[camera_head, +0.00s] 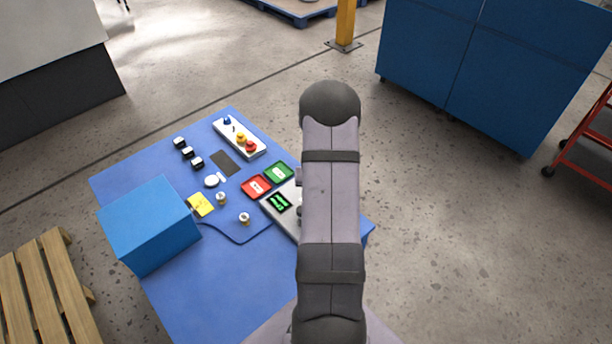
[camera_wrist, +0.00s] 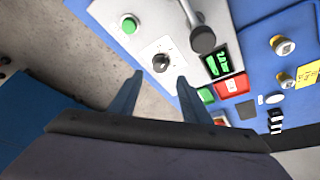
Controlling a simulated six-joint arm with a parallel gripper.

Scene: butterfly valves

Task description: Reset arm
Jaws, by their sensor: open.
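My gripper (camera_wrist: 158,92) shows in the wrist view with its two dark blue fingers apart and nothing between them. It is above the blue panel table, with a grey control plate beyond the fingertips. In the head view my arm stands upright across the middle and hides the right part of the table (camera_head: 215,290); the gripper itself is hidden there.
The table holds a blue box (camera_head: 150,225), a red block (camera_head: 256,187), a green block (camera_head: 279,172), two brass-like valves (camera_head: 222,198) and a white strip with coloured knobs (camera_head: 239,138). A wooden pallet (camera_head: 40,290) lies left. Blue cabinets (camera_head: 500,60) stand behind right, with open floor between.

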